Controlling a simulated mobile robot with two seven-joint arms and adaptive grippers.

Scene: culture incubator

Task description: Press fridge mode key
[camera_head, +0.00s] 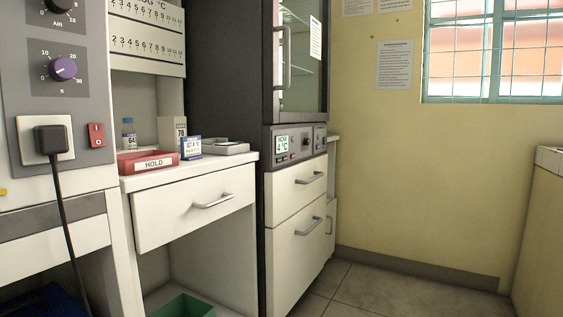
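The fridge (267,95) is a tall dark cabinet with a glass door (303,60) and a vertical handle. The door looks shut. A control panel (298,153) runs below the door. Its lit green display (282,144) seems to read "NOW 4 °C". Small keys sit under the display, one of them reddish, and a dark round knob (306,141) is to its right. The key labels are too small to read, so I cannot tell which is the mode key. Neither of my grippers is in view.
Left of the fridge, a white counter holds a red HOLD tray (147,164), small boxes and a bottle (129,134). A black plug (51,140) with a hanging cord is at far left. A green bin (185,307) stands low. Floor (375,291) right of the fridge is clear.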

